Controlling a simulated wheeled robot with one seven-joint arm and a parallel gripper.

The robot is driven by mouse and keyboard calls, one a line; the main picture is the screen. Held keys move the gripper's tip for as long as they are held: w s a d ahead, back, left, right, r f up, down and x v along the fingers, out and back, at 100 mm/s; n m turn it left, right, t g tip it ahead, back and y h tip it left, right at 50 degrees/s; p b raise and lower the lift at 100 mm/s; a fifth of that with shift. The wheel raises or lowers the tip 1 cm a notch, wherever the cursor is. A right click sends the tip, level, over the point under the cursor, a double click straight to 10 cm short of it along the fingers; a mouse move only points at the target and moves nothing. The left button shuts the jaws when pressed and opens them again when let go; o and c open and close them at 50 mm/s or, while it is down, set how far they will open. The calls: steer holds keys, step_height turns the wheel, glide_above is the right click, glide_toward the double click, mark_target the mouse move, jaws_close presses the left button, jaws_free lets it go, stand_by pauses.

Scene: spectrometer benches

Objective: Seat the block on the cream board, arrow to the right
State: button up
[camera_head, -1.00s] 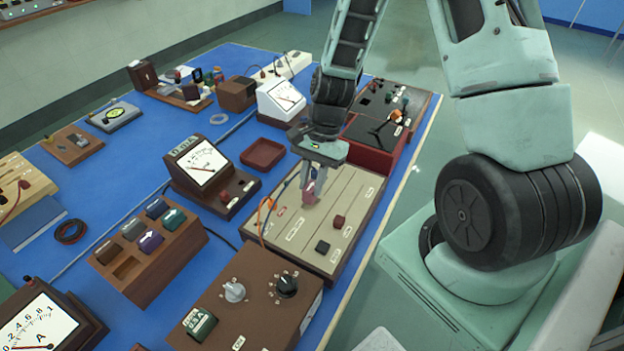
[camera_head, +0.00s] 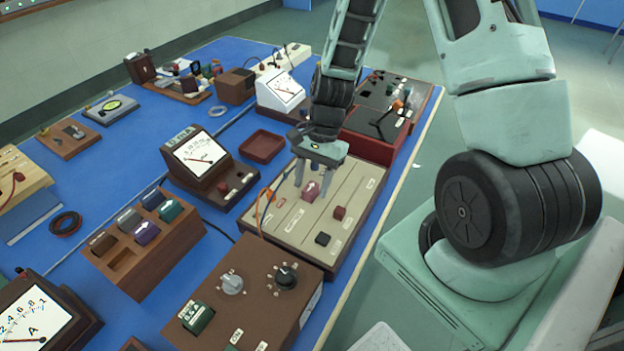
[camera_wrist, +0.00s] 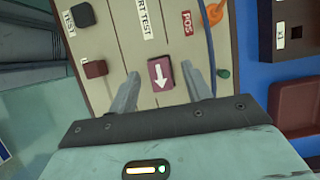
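The maroon-pink block with a white arrow (camera_head: 311,190) rests on the cream board (camera_head: 288,222), in one of its long strips. Its arrow points away, toward the top of the head view. In the wrist view the block (camera_wrist: 161,73) lies flat between my fingertips, its arrow pointing down. My gripper (camera_head: 312,184) is open just over the block, with a finger on either side. The wrist view shows a gap between the block and each finger (camera_wrist: 160,84). The block's underside is hidden.
A dark red block (camera_head: 339,213) and a black block (camera_head: 322,239) sit on the board's near part. An orange cable (camera_head: 263,205) rises at its left edge. A wooden rack (camera_head: 150,262) with several coloured blocks, one slot empty, stands left; a knob box (camera_head: 245,300) stands in front.

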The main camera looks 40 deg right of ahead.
steer(key=v, duration=1.7)
steer(key=shift+r, duration=0.2)
steer(key=s+a+r+n+h, duration=0.1)
steer(key=s+a+n, duration=0.2)
steer(key=a+n, duration=0.35)
steer(key=s+a+r+n+h, duration=0.1)
steer(key=s+a+n, duration=0.2)
steer(key=a, duration=0.6)
steer(key=s+a+n+t+h, duration=0.1)
steer(key=s+a+n, duration=0.7)
steer(key=s+n, duration=0.4)
steer(key=shift+s+t+h, duration=0.25)
steer(key=shift+t+h, duration=0.05)
steer(key=shift+t, duration=0.1)
